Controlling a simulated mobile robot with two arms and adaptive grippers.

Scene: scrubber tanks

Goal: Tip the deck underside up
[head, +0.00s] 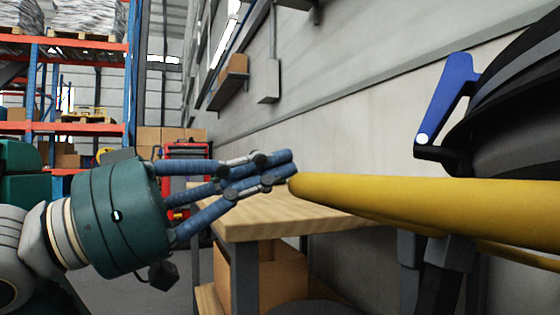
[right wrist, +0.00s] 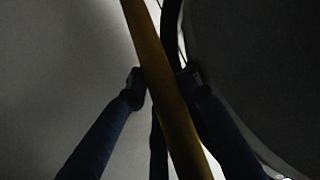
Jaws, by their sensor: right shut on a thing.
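A long yellow bar (head: 420,200) crosses the right half of the head view, its rounded end near the middle. A black curved body (head: 515,105) with a blue lever (head: 450,95) stands above it at the right edge. I cannot tell which part is the deck. My left gripper (head: 288,168), teal with blue fingers, points right; its fingertips are beside the bar's end, and contact is unclear. In the right wrist view my right gripper (right wrist: 160,80) has its fingers on both sides of the yellow bar (right wrist: 160,65), shut on it. The right gripper does not show in the head view.
A wooden-topped bench (head: 270,222) stands below and behind the bar, with a cardboard box (head: 270,272) underneath. A grey wall (head: 350,120) runs along the right. Orange and blue racking (head: 75,115) is at the far left. Some open floor shows between racking and bench.

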